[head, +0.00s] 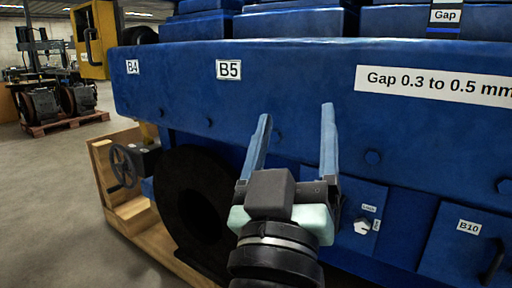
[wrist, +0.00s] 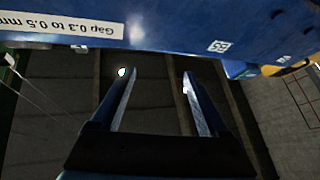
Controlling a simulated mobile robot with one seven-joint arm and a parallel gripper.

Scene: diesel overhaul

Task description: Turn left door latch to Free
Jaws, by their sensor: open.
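The latch (head: 362,227) is a small white knob on a blue door panel (head: 345,245) low on the engine's side, in the head view. A small label reading Lock (head: 369,209) is above it, and another small label (head: 377,225) is at its right, too small to read surely. Which label the knob points to is not clear. My gripper (head: 296,113) is open and empty, in front of the engine, left of and higher in the picture than the latch. In the wrist view my gripper (wrist: 160,73) spans dark space. A small white spot there, left of the fingers, may be the latch.
A blue engine ledge (head: 300,85) with Gap and B5 labels runs across above the doors. A B10 door (head: 468,250) with a dark handle is at the right. A black round part (head: 190,200), a handwheel (head: 125,166) and a wooden pallet (head: 105,170) are at the left.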

